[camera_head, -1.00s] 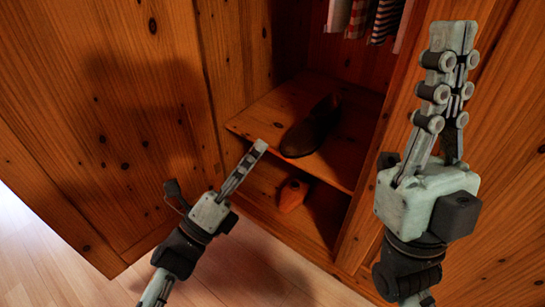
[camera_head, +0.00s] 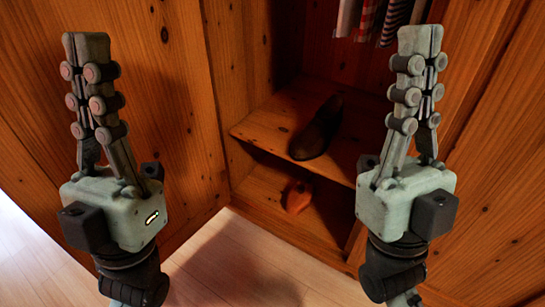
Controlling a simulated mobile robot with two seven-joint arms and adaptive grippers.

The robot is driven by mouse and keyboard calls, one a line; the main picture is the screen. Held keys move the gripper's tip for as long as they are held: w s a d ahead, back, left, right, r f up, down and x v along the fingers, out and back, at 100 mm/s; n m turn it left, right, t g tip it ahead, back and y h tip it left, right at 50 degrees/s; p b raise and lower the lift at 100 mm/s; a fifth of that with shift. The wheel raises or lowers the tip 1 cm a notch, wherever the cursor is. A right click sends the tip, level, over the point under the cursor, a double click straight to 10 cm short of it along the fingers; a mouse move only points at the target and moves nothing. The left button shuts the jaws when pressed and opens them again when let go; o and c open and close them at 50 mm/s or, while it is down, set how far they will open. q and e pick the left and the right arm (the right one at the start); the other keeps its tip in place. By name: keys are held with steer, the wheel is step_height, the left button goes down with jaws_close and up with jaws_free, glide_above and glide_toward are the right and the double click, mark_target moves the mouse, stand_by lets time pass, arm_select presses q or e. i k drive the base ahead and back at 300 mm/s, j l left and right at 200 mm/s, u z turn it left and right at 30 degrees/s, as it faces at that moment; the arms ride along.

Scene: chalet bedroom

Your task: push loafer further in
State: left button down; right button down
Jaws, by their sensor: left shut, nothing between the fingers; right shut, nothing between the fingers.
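A dark brown loafer (camera_head: 317,128) lies on the wooden shelf (camera_head: 268,128) inside the open wardrobe, with its near end close to the shelf's front edge. My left gripper (camera_head: 87,42) is shut and empty, pointing up, well to the left of the loafer in front of the wardrobe's left panel. My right gripper (camera_head: 420,38) is shut and empty, pointing up, to the right of the loafer. Neither gripper touches the loafer.
A small orange-red object (camera_head: 298,196) stands in the lower compartment under the shelf. Striped clothes (camera_head: 366,18) hang above the shelf. The wardrobe's left panel (camera_head: 165,60) stands beside the opening. The wooden floor (camera_head: 235,260) in front is clear.

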mark_target(312, 141)
steer(key=j, duration=0.7)
steer(key=k+j+z, duration=0.1)
steer(key=j, duration=1.35)
steer(key=i+l, duration=0.25)
